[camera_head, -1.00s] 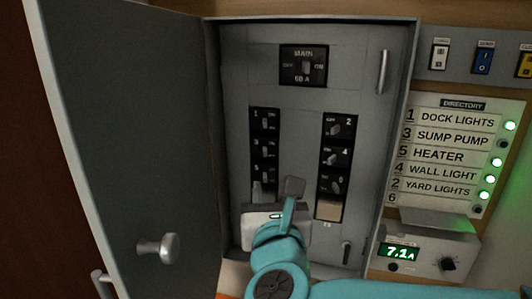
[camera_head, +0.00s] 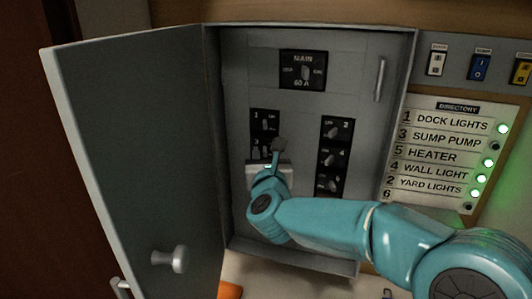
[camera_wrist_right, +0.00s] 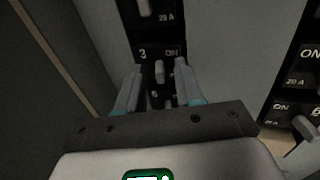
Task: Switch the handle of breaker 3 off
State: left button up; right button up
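Breaker 3 (camera_head: 257,148) is in the left column of the open grey panel, partly hidden by my gripper in the head view. The right wrist view shows its label "3", the word ON at its right, and its small grey handle (camera_wrist_right: 159,72). I cannot tell which way the handle is set. My right gripper (camera_wrist_right: 158,84) is open, with one finger on each side of the black breaker strip and the handle between their tips. Contact cannot be made out. In the head view my right gripper (camera_head: 272,155) covers the strip's lower part. My left gripper is not in view.
The main breaker (camera_head: 304,70) is above, breaker 1 (camera_head: 265,122) just over breaker 3, and another breaker column (camera_head: 334,158) to the right. The open door (camera_head: 135,170) stands at left. The directory (camera_head: 440,155) shows several green lamps; the sump pump lamp looks dark.

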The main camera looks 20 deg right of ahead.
grip_shut()
jog(key=m+h+b, duration=0.1)
jog(key=a+m+g+h+b, duration=0.1)
jog(key=h, duration=0.1)
jog(key=m+g+h, duration=0.1)
jog(key=shift+w+a+m+h+b, duration=0.3)
jog(key=shift+w+a+h+b, duration=0.05)
jog(key=shift+w+h+b, duration=0.05)
jog(key=shift+m+g+h, duration=0.3)
jog(key=shift+h, duration=0.3)
jog(key=shift+r, duration=0.1)
grip_release()
